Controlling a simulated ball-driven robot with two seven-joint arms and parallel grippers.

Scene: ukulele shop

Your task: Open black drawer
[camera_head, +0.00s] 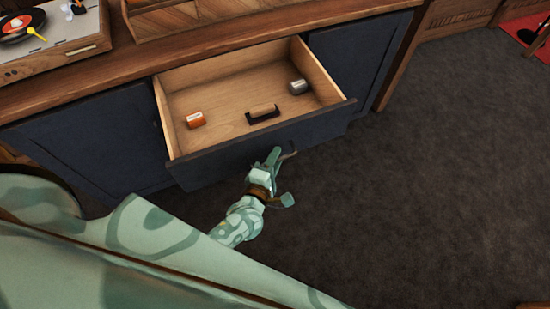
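The black drawer (320,127) is pulled well out of the dark cabinet, and its pale wooden inside shows. A curved handle (290,155) stands out from the middle of its front. My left gripper (281,178) is in front of the drawer, with its fingers spread apart and nothing seen between them. One finger is close to the handle; I cannot tell whether they touch. My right gripper is not in view.
Inside the drawer lie an orange item (195,120), a grey item (298,87) and a dark-based block (263,113). A record player (45,40) stands on the wooden countertop (120,62). Dark carpet (450,180) to the right is clear.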

